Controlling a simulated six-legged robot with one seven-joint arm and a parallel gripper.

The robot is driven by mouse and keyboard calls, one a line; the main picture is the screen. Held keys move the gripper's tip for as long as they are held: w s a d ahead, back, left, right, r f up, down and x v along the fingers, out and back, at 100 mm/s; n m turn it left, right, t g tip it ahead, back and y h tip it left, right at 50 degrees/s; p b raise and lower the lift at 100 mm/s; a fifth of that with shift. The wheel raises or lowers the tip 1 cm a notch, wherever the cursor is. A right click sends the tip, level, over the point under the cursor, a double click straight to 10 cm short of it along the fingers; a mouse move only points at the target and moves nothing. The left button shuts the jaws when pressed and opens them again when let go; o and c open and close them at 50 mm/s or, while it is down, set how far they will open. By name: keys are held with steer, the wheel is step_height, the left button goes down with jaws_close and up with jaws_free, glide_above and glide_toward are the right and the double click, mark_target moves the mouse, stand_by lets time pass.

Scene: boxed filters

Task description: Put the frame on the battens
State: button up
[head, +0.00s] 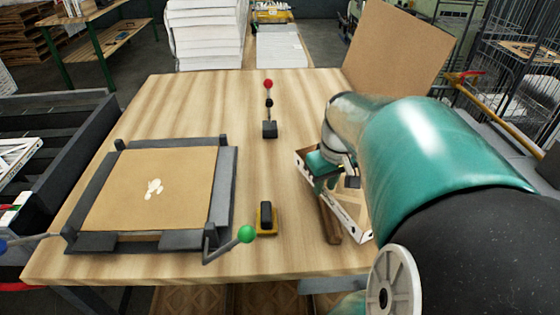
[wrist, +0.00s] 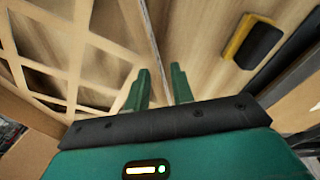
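The frame (head: 350,219), a shallow tray-like piece with pale edges, is at the right of the table, largely hidden by my arm. In the wrist view its lattice (wrist: 60,50) fills the left side and its thin side wall (wrist: 152,35) runs down between my fingers. One brown wooden batten (head: 331,226) sticks out below the frame's near left side; any other batten is hidden. I cannot tell whether the frame touches it. My gripper (wrist: 160,82) is open, with one green finger on each side of the wall and visible gaps. It is partly visible in the head view (head: 322,172).
A dark fixture (head: 224,190) holding a brown sheet (head: 150,190) occupies the table's left. A yellow-black block (head: 266,218) and a red-knobbed lever (head: 269,128) stand mid-table. A large brown panel (head: 395,50) rises at the back right. The table's back middle is clear.

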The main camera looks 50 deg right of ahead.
step_height(320, 180, up, 10)
steer(key=s, duration=0.1)
steer(key=shift+s+a+r, duration=0.25)
steer(key=shift+a, duration=0.1)
steer(key=w+a+f+n+t, duration=0.2)
steer(key=w+a, duration=0.7)
steer(key=a, duration=0.5)
steer(key=a+f+n+t, duration=0.2)
steer(key=a+f, duration=0.1)
steer(key=a, duration=1.3)
steer(key=shift+w+a+n+y, duration=0.15)
steer(key=shift+w+n+y, duration=0.15)
steer(key=shift+y, duration=0.1)
steer(key=shift+d, duration=0.2)
